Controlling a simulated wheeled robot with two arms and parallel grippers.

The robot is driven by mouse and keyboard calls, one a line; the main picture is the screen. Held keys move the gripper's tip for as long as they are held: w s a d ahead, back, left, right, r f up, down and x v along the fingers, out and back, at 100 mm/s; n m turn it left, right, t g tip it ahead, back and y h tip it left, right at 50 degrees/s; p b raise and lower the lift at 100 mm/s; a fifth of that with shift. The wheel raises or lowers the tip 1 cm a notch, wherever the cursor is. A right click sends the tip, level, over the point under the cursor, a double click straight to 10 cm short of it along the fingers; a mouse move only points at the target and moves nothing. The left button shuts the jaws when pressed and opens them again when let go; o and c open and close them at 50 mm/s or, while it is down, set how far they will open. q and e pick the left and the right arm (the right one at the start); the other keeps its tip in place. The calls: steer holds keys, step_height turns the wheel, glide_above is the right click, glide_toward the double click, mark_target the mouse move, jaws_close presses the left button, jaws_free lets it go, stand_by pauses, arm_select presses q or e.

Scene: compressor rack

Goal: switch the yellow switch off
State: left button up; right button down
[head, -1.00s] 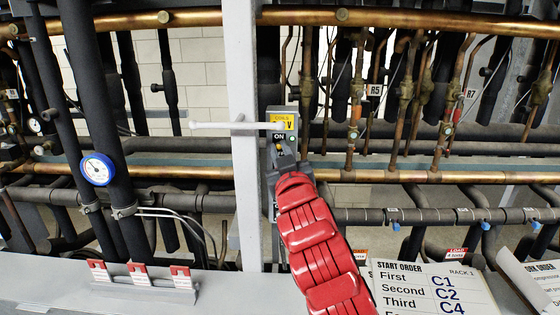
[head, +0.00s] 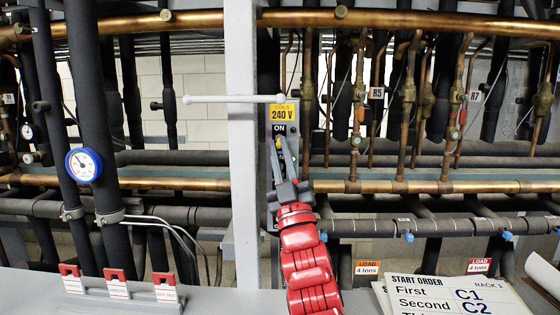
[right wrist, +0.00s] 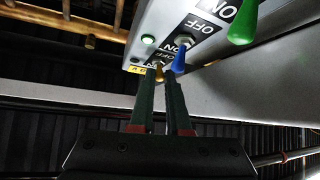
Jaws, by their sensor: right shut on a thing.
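The yellow switch (head: 279,143) is a small lever on the grey switch panel (head: 268,128), just under the upper ON label. Its tip also shows in the right wrist view (right wrist: 159,74). My right gripper (head: 282,160) is at the panel, its red arm coming up from below. In the right wrist view its two fingers (right wrist: 160,84) are nearly together, one on each side of the yellow tip, shut on it. The fingers hide the lever's lower part and most of the OFF marking. My left gripper is out of view.
A blue switch (right wrist: 179,60) and a green switch (right wrist: 242,24) stand close beside the fingers. A white rod (head: 220,99) sticks out left at the panel's top. Pipes (head: 400,187) run behind.

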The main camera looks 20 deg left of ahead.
steer(key=shift+f+y, duration=0.1)
steer(key=shift+y, duration=0.3)
steer(key=c, duration=0.9)
jaws_free()
steer(key=shift+w, duration=0.1)
steer(key=shift+s+d+f+b, duration=0.1)
steer(key=shift+s+f+b, duration=0.15)
steer(key=shift+f+b, duration=0.2)
steer(key=b+v, duration=0.6)
steer(key=v, duration=1)
steer(key=shift+s+d, duration=0.15)
steer(key=shift+s, duration=0.1)
